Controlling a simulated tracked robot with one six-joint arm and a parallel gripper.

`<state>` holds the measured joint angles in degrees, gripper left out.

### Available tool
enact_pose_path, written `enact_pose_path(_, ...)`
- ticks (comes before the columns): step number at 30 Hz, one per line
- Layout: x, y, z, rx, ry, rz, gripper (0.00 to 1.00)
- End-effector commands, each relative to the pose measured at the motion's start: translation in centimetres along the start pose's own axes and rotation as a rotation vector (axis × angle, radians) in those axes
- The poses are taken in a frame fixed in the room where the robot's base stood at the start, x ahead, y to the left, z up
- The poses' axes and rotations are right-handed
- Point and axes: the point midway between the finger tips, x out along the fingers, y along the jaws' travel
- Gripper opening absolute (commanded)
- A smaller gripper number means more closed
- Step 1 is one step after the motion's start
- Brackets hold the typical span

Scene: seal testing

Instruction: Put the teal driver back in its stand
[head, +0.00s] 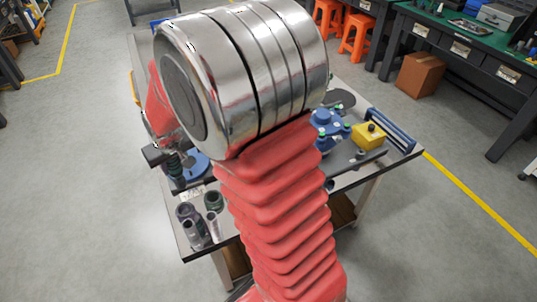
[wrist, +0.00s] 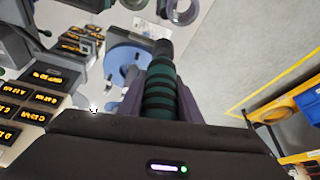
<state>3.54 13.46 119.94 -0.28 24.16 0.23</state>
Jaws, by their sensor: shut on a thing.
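In the wrist view my gripper (wrist: 163,84) is shut on the teal driver (wrist: 161,92), whose handle has dark and teal bands. The handle lies between the two fingers and its dark narrow end (wrist: 163,50) points away from the camera. In the head view my red arm covers most of the table, and the driver cannot be made out surely. Several dark and grey upright cups or tubes (head: 190,217) stand at the table's front left corner. I cannot tell which of these, if any, is the driver's stand.
A blue round base (wrist: 125,62) lies beyond the gripper. Several dark boxes with orange lettering (wrist: 48,76) are at left in the wrist view. In the head view a yellow box (head: 369,137) and a blue rail (head: 392,131) sit on the table's right side.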

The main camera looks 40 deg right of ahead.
Motion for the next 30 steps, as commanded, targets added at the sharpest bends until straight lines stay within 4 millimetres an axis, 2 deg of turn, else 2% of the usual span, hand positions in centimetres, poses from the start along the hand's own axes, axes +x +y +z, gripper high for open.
enact_pose_path(1, -0.2, 1.6, 0.0, 0.027, 0.004, 0.011, 0.04)
enact_pose_path(8, -1.0, 9.1, 1.4, 0.159, 0.007, 0.061, 0.04)
enact_pose_path(18, -2.8, 19.2, 6.1, 0.349, 0.008, 0.133, 0.04)
enact_pose_path(24, -3.9, 23.8, 10.1, 0.443, 0.006, 0.169, 0.04)
enact_pose_path(30, -4.2, 25.8, 13.2, 0.472, 0.000, 0.186, 0.04)
